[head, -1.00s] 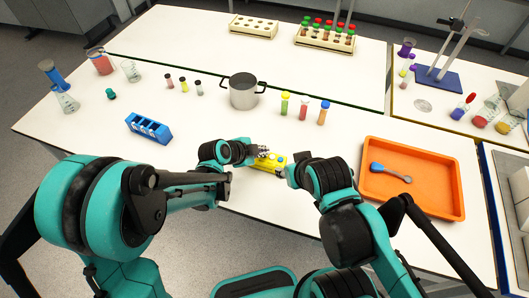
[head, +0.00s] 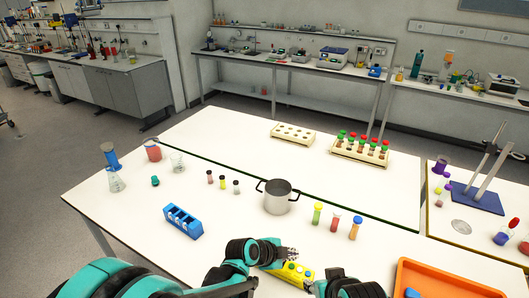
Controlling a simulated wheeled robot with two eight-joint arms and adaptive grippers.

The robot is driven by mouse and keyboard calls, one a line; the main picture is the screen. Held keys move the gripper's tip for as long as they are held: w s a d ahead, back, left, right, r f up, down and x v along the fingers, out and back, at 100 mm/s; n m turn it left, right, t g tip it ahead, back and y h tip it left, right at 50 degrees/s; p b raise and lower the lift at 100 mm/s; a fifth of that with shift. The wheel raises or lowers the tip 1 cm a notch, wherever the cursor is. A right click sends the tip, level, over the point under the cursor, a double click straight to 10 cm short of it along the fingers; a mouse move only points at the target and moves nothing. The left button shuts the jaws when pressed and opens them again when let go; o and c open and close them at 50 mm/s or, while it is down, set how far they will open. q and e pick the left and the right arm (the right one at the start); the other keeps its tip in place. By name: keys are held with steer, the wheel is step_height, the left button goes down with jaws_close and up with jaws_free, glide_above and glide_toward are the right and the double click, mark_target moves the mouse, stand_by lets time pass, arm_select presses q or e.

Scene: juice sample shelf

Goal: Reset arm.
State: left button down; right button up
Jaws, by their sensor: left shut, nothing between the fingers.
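My right gripper (head: 317,287) is at the bottom edge, close to the right end of the device. Its fingers are too hidden to tell whether they are open or shut. Much of both arms is cut off by the bottom of the picture.
A steel pot (head: 278,199) stands behind the grippers. A blue rack (head: 183,221) is to the left, and three coloured vials, including a red one (head: 334,223), are to the right. An orange tray (head: 440,282) is at the lower right. White table is clear between them.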

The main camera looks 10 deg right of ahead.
arm_select(q)
steer(key=s+a+r+n+t+y+b, duration=0.1)
steer(key=s+a+n+y+b, duration=0.15)
steer(key=a+n, duration=0.45)
steer(key=s+a+r+n+t+y+b, duration=0.1)
steer(key=s+a+r+n+b, duration=0.2)
steer(key=a, duration=0.8)
steer(key=s+a+f+n+y+b, duration=0.4)
steer(key=s+a+n, duration=0.6)
steer(key=a, duration=0.4)
steer(key=shift+f+n+b, duration=0.3)
steer(key=shift+f+b, duration=0.05)
steer(key=shift+b, duration=0.3)
